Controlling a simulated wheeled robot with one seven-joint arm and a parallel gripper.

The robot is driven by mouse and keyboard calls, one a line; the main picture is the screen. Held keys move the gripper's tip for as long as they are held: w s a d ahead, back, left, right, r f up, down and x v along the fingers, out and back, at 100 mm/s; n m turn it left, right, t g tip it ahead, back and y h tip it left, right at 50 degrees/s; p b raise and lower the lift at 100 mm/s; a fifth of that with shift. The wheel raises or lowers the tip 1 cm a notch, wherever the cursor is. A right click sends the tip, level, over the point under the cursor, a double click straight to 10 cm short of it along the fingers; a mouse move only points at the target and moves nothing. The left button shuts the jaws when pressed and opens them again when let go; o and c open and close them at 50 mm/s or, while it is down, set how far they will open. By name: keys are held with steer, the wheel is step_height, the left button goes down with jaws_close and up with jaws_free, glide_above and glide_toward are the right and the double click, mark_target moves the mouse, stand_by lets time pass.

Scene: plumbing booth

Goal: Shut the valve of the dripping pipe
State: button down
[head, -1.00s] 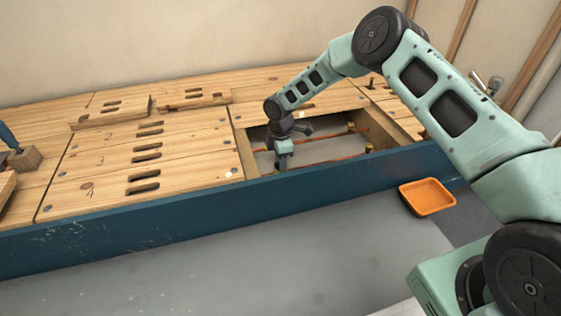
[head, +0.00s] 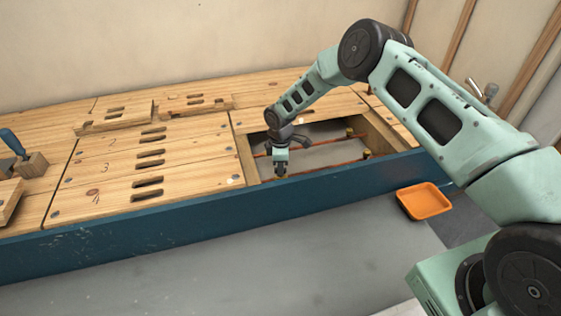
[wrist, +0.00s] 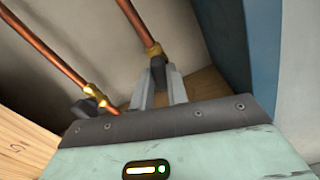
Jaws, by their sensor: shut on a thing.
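My gripper (head: 281,171) reaches down into the open floor bay near its front left corner. In the wrist view its two grey fingers (wrist: 160,88) are shut on a dark valve handle (wrist: 158,67), below the brass fitting (wrist: 153,50) of one copper pipe (wrist: 136,25). A second copper pipe (wrist: 45,45) runs to the left, with a brass valve (wrist: 93,93) and a dark handle (wrist: 83,108) apart from my fingers. In the head view, the far pipe (head: 318,140) and near pipe (head: 325,165) cross the bay. No drip is visible, and the handle's angle is unclear.
Wooden floor boards (head: 105,170) surround the bay, with loose boards (head: 115,113) at the back. A blue front edge (head: 150,235) borders the platform. An orange tray (head: 425,202) lies on the grey floor. A blue-handled tool (head: 12,142) stands far left.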

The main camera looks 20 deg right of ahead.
steer(key=m+p, duration=0.1)
steer(key=m, duration=0.1)
steer(key=m+p, duration=0.1)
steer(key=shift+r+m, duration=0.2)
steer(key=shift+m, duration=0.2)
steer(key=m+p, duration=0.2)
steer(key=m, duration=0.1)
steer(key=shift+f+m, duration=0.1)
steer(key=shift+m, duration=0.2)
steer(key=m+p, duration=0.1)
steer(key=m, duration=0.2)
steer(key=shift+m, duration=0.3)
steer(key=shift+m+p, duration=0.4)
steer(key=shift+m, duration=1.2)
steer(key=shift+f+m, duration=0.1)
steer(key=shift+m, duration=0.2)
steer(key=c, duration=1.4)
jaws_free()
